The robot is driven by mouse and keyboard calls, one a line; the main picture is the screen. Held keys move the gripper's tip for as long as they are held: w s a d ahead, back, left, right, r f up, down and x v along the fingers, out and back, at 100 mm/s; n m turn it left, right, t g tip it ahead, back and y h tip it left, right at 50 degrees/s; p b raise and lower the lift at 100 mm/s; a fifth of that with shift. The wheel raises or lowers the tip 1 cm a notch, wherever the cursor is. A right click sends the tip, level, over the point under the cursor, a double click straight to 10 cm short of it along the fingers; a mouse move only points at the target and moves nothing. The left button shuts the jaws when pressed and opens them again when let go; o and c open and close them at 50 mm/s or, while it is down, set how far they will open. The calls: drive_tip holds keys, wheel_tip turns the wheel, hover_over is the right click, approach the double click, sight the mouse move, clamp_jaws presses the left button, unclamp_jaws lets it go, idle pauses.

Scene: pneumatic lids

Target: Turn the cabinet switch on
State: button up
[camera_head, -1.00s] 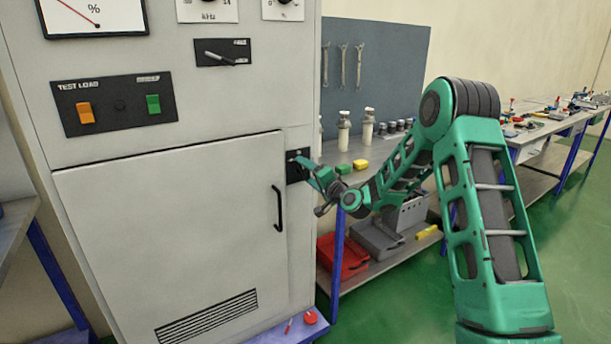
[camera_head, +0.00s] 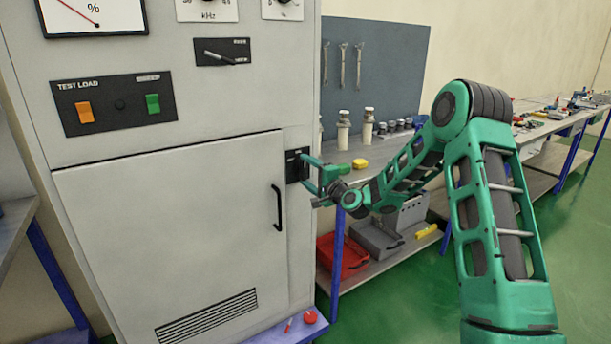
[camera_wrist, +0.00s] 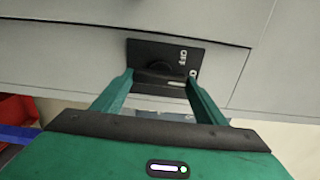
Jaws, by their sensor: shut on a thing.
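The cabinet switch is a small black plate (camera_head: 292,166) with white marks at the cabinet's right edge. It also shows in the wrist view (camera_wrist: 150,52), with a dark round knob (camera_wrist: 160,76) on it. My gripper (camera_head: 306,168) is at the switch, and in the wrist view its two green fingers (camera_wrist: 158,82) stand on either side of the knob. It is shut on the knob. The finger contact and the knob's exact angle are hard to make out. The grey cabinet (camera_head: 160,225) has its door closed.
A black door handle (camera_head: 278,208) is just left of and below my gripper. A workbench (camera_head: 345,178) with bottles and small blocks stands to the right. Red and grey bins are on its lower shelf. Green floor is open at right.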

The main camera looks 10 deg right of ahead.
drive_tip(key=shift+d+f, duration=0.25)
drive_tip(key=o, duration=0.8)
drive_tip(key=shift+c, duration=0.2)
drive_tip(key=shift+a, duration=0.1)
drive_tip(key=shift+r, duration=0.1)
drive_tip(key=v, duration=1)
drive_tip(key=shift+s, duration=0.3)
